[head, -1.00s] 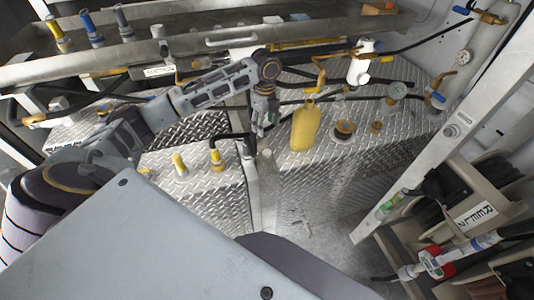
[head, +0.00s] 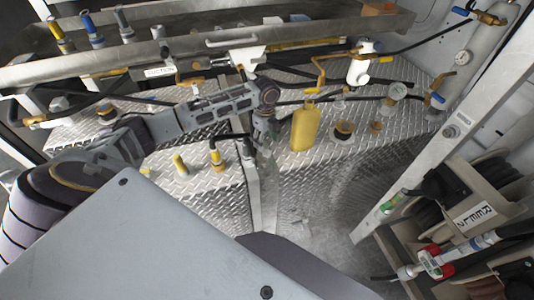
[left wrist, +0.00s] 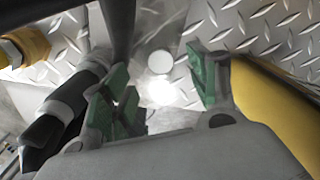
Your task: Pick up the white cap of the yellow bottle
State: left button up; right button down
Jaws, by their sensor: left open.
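The white cap (left wrist: 160,62) is a small round disc on the diamond-plate deck in the left wrist view. It lies beyond my left gripper (left wrist: 160,88), roughly centred between its two green-padded fingers. The fingers are apart and nothing is held. The yellow bottle (head: 304,127) stands upright on the deck in the head view, just right of my left gripper (head: 267,142). It also shows at the right of the left wrist view (left wrist: 268,100), close beside the right finger. In the head view the gripper hides the cap. My right gripper is in neither view.
A yellow-and-black hose fitting (head: 216,158) stands left of my gripper, with a black hose from it. A hose reel (head: 470,205) is at the right.

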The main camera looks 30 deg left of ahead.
aim_at(267, 152)
pick_arm(q)
jog(key=shift+f, duration=0.25)
jog(key=shift+f, duration=0.1)
jog(key=shift+s+d+f+p, duration=0.15)
jog(key=shift+f+p, duration=0.1)
jog(key=shift+f, duration=1)
jog(key=shift+w+d+f+p, duration=0.1)
jog(key=shift+d+f+p, duration=0.1)
jog(key=shift+f, duration=1.05)
jog(key=shift+c, duration=0.4)
jog(key=c, duration=0.7)
